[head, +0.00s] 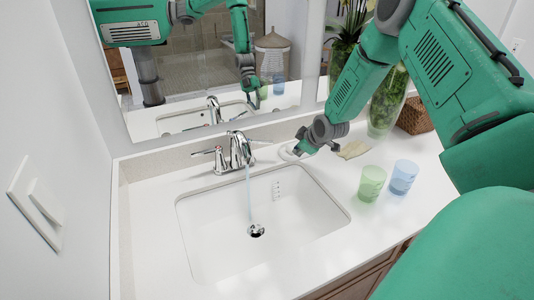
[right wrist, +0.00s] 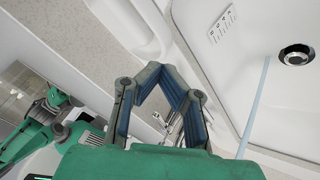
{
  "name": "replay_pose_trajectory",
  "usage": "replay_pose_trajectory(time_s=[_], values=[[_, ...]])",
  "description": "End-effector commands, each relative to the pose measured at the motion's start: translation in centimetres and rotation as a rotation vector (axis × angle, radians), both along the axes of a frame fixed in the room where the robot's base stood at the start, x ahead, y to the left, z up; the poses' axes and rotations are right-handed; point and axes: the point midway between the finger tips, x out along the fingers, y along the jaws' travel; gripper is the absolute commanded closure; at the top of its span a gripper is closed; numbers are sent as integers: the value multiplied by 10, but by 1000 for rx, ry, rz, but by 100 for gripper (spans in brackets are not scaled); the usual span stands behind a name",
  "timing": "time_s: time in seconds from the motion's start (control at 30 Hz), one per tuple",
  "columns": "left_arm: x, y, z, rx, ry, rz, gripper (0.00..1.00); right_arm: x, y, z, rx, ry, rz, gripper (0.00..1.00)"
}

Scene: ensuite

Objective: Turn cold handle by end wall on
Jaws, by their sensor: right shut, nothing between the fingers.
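The chrome faucet (head: 235,152) stands behind the white sink (head: 270,205), and a thin water stream (head: 249,195) runs from its spout toward the drain. Its left lever handle (head: 205,152), on the side of the left wall, points left. Its right lever is seen only in small part. My right gripper (head: 302,150) is to the right of the faucet, above the counter behind the sink's right corner, apart from both handles. It is shut and empty. In the right wrist view its fingers (right wrist: 157,78) partly cover the chrome faucet (right wrist: 167,124). My left gripper is out of view.
The left wall (head: 60,120) carries a switch plate (head: 38,205). A mirror (head: 190,60) behind the sink reflects my arm. Counter left of the faucet is clear.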

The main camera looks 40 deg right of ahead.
Motion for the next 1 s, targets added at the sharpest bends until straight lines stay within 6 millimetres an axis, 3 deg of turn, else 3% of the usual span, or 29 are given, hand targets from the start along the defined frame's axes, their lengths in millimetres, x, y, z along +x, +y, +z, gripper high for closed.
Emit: replay_pose_trajectory(time_s=[0.03, 0.17, 0.4, 0.57, 0.77, 1.0], values=[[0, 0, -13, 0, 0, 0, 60, -12, 8, -17, -51, -51, 106, 100], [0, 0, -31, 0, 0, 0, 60, -29, 41, -23, -265, -238, 384, 100], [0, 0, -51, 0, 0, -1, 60, -52, 95, 13, -642, -556, 586, 100], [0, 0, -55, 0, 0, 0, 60, -59, 107, 30, -759, -635, 596, 100], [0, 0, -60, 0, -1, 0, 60, -41, 107, 29, -777, -641, 600, 100], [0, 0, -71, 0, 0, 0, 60, 8, 105, 21, -775, -639, 601, 100]])
